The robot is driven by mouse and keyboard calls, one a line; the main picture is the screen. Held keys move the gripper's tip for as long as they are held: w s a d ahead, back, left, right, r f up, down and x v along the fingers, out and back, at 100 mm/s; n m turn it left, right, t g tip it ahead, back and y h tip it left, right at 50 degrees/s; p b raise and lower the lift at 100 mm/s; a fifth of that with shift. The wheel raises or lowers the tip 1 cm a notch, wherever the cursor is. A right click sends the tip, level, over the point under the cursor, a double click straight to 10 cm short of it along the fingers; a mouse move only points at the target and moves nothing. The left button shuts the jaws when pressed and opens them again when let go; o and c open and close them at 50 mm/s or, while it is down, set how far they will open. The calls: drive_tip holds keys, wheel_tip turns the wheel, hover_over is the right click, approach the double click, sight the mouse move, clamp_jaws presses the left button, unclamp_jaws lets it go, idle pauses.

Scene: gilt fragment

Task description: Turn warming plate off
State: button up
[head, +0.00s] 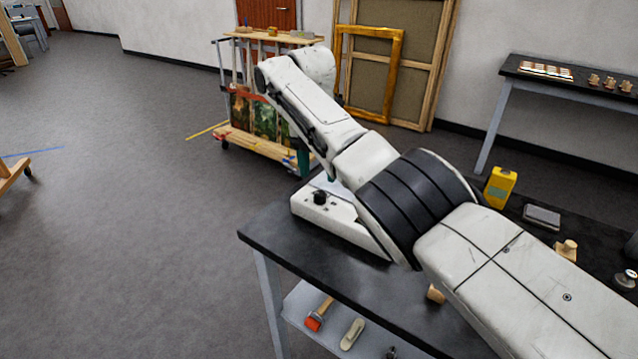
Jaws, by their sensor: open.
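The warming plate (345,222) is a low white box at the left end of the black bench, with a pale top. A black round knob (320,197) sits on its front face, near the left end. I cannot read the knob's setting. My arm crosses in front of the plate and hides much of its right side. My gripper (317,168) is mostly hidden behind my arm. Two dark green fingertips show, apart, just above and behind the knob. The gripper looks open, and I see nothing between the fingers. I cannot tell whether a finger touches the plate.
The bench (300,245) also bears a yellow can (499,187), a grey box (542,217) and a wooden piece (567,249). A wooden cart (262,145) stands behind. The floor at left is mostly clear.

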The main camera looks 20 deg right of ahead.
sight(317, 192)
wheel_tip(317, 192, up, 5)
drive_tip(key=shift+w+a+r, duration=0.1)
idle(0.6)
